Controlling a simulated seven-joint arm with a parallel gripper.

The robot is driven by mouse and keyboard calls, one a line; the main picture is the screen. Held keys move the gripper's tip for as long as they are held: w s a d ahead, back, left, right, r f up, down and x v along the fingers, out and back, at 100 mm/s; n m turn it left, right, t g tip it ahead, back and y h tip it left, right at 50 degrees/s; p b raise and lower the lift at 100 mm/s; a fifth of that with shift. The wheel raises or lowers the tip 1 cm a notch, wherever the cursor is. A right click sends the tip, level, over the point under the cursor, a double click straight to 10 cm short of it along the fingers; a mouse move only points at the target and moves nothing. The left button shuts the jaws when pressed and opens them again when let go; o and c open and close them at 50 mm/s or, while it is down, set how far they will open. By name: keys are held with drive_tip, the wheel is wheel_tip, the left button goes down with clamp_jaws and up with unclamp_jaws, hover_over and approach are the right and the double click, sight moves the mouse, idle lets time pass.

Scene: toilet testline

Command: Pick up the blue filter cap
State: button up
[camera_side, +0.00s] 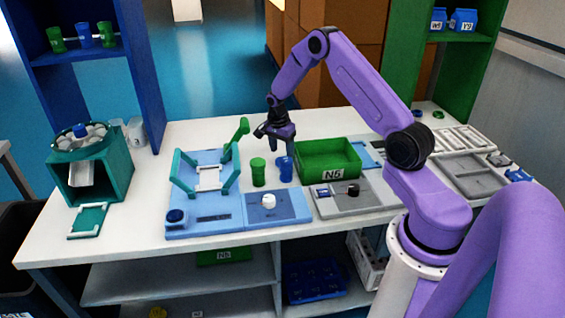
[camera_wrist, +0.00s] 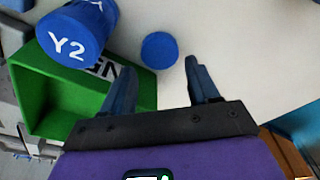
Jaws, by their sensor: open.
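A flat round blue disc, which looks like the blue filter cap (camera_wrist: 160,48), lies on the white table in the wrist view. It shows just beyond and between the two fingertips of my gripper (camera_wrist: 161,64). The fingers are spread apart with nothing between them. In the side view my gripper (camera_side: 274,137) hangs above the table behind the blue cup (camera_side: 286,171). I cannot make out the disc there; it may be hidden behind the gripper or cup.
A blue cup marked Y2 (camera_wrist: 76,34) shows beside the green bin (camera_wrist: 50,112) in the wrist view. In the side view a green cup (camera_side: 258,174) stands left of the blue cup, and a light-blue fixture (camera_side: 205,215) lies further left. Bare table (camera_wrist: 250,50) lies right of the disc.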

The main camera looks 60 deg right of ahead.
drive_tip(key=shift+d+f, duration=0.1)
drive_tip(key=shift+f, duration=1.9)
drive_tip(key=c, duration=0.6)
drive_tip(key=shift+c, duration=0.2)
drive_tip(key=shift+r, duration=0.1)
